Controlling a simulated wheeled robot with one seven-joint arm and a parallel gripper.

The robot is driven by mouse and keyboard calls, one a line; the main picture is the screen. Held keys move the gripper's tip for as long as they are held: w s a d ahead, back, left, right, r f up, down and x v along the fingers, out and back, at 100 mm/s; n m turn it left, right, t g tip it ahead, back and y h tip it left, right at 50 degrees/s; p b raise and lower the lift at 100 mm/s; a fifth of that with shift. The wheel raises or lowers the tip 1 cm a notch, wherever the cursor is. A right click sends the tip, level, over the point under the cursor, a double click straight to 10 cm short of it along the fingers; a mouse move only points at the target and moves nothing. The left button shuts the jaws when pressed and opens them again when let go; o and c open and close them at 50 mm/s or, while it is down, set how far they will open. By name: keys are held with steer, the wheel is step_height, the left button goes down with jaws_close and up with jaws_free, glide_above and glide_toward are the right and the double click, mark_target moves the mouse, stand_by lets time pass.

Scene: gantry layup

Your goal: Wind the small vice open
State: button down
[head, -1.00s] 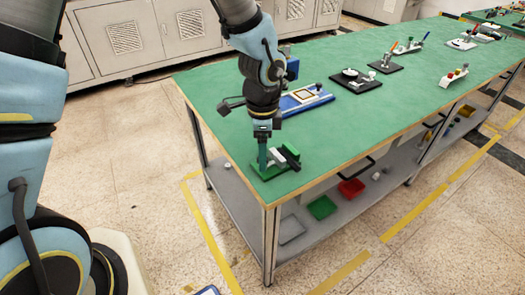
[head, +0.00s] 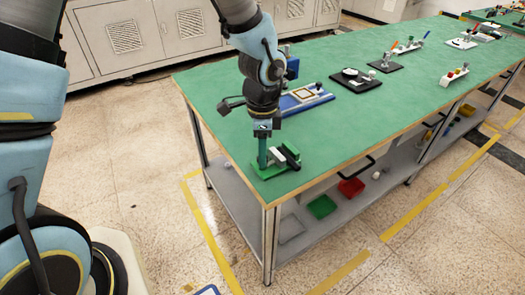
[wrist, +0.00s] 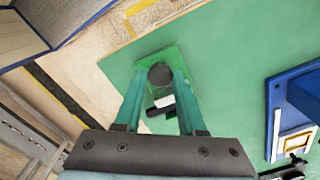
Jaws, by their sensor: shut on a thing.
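The small vice (head: 289,154) stands on the green table top near its front left corner. It has a green base, a white block and a black bar. In the wrist view its green base (wrist: 173,56) shows beyond my fingers, with the white block (wrist: 164,101) between them. My gripper (head: 262,162) points straight down at the left part of the vice. Its two green fingers are shut on a dark round knob (wrist: 160,74) of the vice. The fingers hide some of the base, and the jaw gap is too small to judge.
More small fixtures stand along the table. The green top (head: 340,125) right of the vice is clear. Bins (head: 322,207) sit on the lower shelf.

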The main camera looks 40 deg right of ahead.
steer(key=shift+n, duration=0.3)
steer(key=n+b, duration=0.1)
steer(key=n, duration=0.2)
steer(key=shift+n+b, duration=0.75)
steer(key=shift+n, duration=1.25)
steer(key=c, duration=0.5)
jaws_free()
step_height(320, 180, up, 11)
steer(key=b, duration=0.1)
